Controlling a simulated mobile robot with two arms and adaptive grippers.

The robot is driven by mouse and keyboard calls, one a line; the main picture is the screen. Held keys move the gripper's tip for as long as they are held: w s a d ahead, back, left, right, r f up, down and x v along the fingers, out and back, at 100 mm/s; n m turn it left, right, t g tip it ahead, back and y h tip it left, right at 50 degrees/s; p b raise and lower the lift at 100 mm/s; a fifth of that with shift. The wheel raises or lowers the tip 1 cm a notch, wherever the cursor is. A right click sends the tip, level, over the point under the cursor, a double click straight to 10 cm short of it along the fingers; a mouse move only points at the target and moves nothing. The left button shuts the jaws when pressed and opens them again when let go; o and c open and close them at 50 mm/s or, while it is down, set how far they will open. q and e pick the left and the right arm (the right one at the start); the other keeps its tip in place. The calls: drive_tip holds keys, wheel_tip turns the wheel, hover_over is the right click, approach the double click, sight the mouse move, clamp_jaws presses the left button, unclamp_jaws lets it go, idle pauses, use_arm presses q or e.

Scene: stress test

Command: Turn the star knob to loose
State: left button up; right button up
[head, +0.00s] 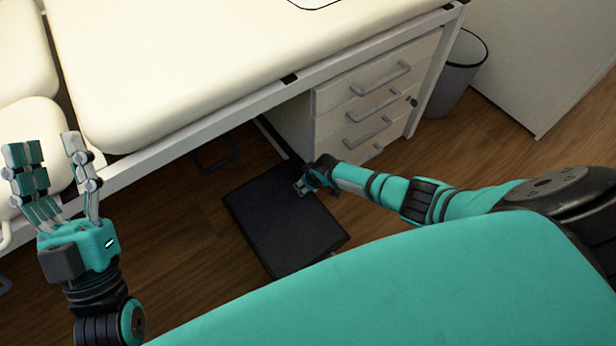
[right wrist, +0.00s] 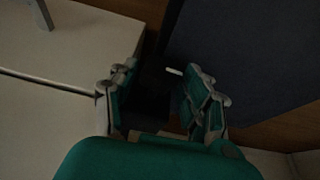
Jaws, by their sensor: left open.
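I cannot make out the star knob clearly in either view. My right gripper (head: 303,186) is low down at the upper edge of a black flat platform (head: 285,222) on the floor. In the right wrist view its fingers (right wrist: 160,76) stand apart with a dark, poorly lit shape (right wrist: 150,97) between them; I cannot tell whether they grip it. My left gripper (head: 52,158) is open and empty, fingers up, at the left beside the couch.
A cream padded couch (head: 200,60) on a white frame spans the back. A drawer cabinet (head: 350,105) with several grey handles stands under it, close to my right gripper. A grey bin (head: 455,75) is at the upper right. Bare wooden floor (head: 175,230) lies left of the platform.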

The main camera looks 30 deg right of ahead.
drive_tip(key=v, duration=1.2)
